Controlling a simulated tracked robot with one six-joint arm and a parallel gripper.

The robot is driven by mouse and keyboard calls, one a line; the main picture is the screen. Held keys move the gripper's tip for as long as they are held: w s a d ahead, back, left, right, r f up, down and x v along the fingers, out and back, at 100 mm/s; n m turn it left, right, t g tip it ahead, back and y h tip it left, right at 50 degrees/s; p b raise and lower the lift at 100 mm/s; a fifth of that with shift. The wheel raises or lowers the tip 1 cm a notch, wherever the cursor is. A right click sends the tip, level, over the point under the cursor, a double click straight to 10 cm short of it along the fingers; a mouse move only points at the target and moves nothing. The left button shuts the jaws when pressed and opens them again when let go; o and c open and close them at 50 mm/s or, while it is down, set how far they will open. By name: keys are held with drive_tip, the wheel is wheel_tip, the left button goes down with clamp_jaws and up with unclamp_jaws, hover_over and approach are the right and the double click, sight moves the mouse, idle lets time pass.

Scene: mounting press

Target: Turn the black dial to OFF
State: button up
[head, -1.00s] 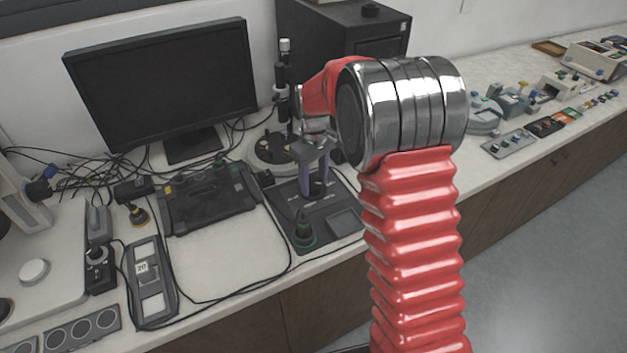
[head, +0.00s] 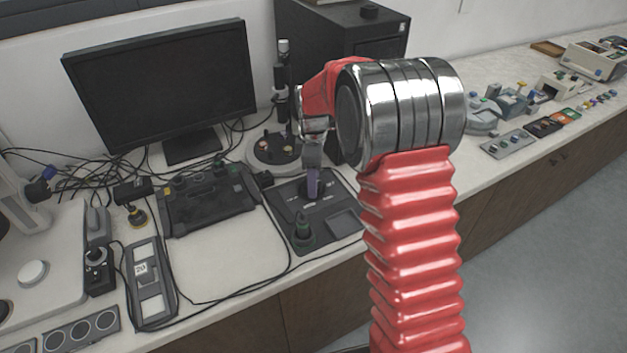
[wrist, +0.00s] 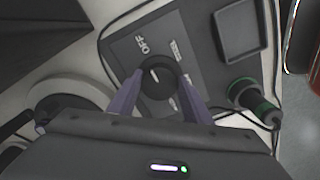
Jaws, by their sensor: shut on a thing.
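The black dial (wrist: 157,88) sits on a dark control panel (wrist: 118,48) with white lettering. In the wrist view, the word OFF (wrist: 142,45) is printed just above the dial, slightly left. A short pale mark on the dial's top lies on the side towards OFF; its exact alignment is hard to tell. My gripper (wrist: 160,80) has its purple fingers on either side of the dial and is shut on it. In the head view, my gripper (head: 313,192) points down at the panel (head: 288,212), its fingers nearly in line, and largely hides the dial.
A round base with a post (head: 275,150) stands behind. A dark control box (head: 207,200) and monitor (head: 160,85) are to the left. Cables cross the bench.

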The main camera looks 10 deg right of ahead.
drive_tip(key=shift+w+r, duration=0.1)
idle(0.3)
drive_tip(key=o, duration=1.1)
drive_tip(key=shift+c, duration=0.2)
wheel_tip(320, 180, up, 14)
drive_tip(key=shift+f, duration=0.2)
